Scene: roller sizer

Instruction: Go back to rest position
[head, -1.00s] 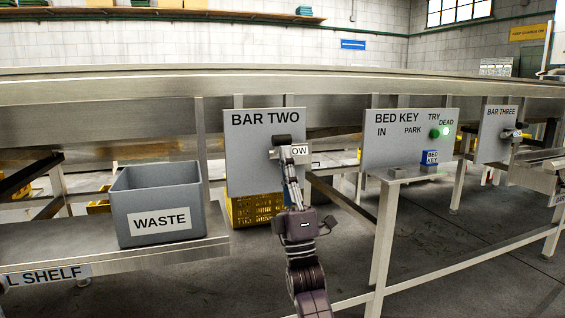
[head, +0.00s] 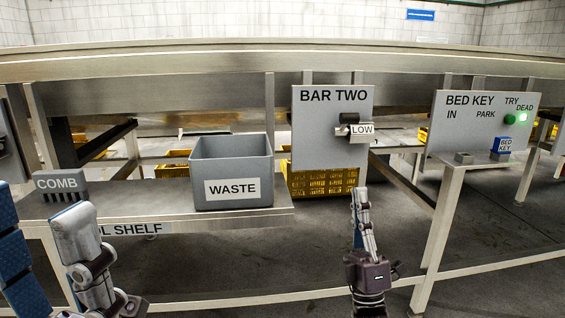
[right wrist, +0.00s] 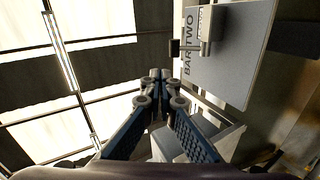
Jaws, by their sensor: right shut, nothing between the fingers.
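My right gripper (head: 361,192) points up in front of the BAR TWO panel (head: 331,110), below its lower edge, shut and empty. It also shows shut in the right wrist view (right wrist: 160,76), with the panel (right wrist: 232,60) to its right. The grey bar holder on the panel carries a LOW label (head: 361,130) and stands apart from the gripper. My left gripper (head: 37,208) is at the lower left, close to the camera, its two fingers apart with nothing seen between them. The left wrist is cut off by the frame.
A grey WASTE bin (head: 232,160) and a grey COMB block (head: 66,188) stand on the tool shelf (head: 150,208). The BED KEY panel (head: 480,125), with a green light and a blue key block (head: 502,147), is at the right. A yellow crate (head: 318,182) lies behind; steel legs and rails surround it.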

